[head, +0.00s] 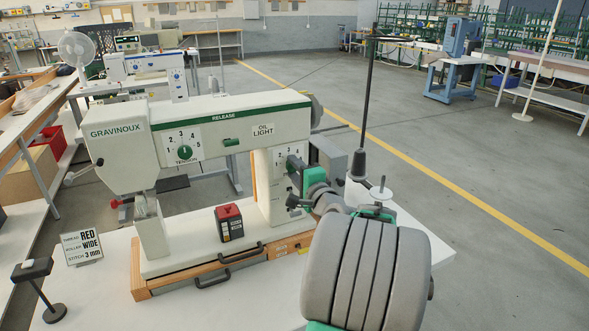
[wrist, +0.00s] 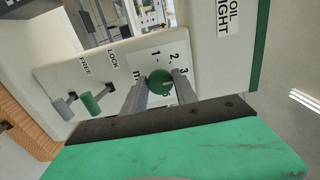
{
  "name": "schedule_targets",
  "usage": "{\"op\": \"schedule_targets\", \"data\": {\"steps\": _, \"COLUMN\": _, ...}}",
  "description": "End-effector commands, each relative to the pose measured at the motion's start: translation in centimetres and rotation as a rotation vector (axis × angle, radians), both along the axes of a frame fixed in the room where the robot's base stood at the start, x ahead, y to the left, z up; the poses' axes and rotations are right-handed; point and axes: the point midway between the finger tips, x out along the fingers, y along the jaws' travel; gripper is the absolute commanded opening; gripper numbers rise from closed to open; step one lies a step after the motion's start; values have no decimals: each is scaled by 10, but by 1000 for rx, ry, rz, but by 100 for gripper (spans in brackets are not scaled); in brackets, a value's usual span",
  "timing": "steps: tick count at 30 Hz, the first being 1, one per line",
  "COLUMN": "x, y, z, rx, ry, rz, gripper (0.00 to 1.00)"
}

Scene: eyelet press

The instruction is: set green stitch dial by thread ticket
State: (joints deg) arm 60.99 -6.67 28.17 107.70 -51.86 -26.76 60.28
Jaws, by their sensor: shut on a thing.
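The green stitch dial (wrist: 159,84) sits on a white numbered plate in the wrist view, with 1, 2 and 3 readable around it. My gripper (wrist: 160,79) is shut on the dial, one finger on each side. A pale mark shows on the dial, but I cannot tell which number it points to. In the head view my gripper (head: 297,165) is at the plate on the machine's right column and hides the dial. The thread ticket (head: 82,248) stands at the left of the table and reads thread RED, roller WIDE, stitch 3 mm.
The machine (head: 220,116) also carries a green tension dial (head: 184,152). A grey lever (wrist: 63,106) and a green lever (wrist: 91,103) by LOCK and FREE labels are beside the stitch plate. A red-topped box (head: 228,222) stands on the machine bed. A spool stand (head: 358,165) is behind my arm.

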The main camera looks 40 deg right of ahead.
Motion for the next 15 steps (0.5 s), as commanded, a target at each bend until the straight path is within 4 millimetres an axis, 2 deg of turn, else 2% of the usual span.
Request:
{"op": "schedule_targets", "data": {"steps": 4, "x": 0, "y": 0, "z": -1, "rx": 0, "ry": 1, "rz": 0, "gripper": 0}}
{"op": "schedule_targets", "data": {"steps": 5, "x": 0, "y": 0, "z": -1, "rx": 0, "ry": 1, "rz": 0, "gripper": 35}}
{"op": "schedule_targets", "data": {"steps": 12, "x": 0, "y": 0, "z": 0, "rx": -1, "ry": 1, "rz": 0, "gripper": 55}}
{"op": "schedule_targets", "data": {"steps": 15, "x": 0, "y": 0, "z": 0, "rx": -1, "ry": 1, "rz": 0, "gripper": 55}}
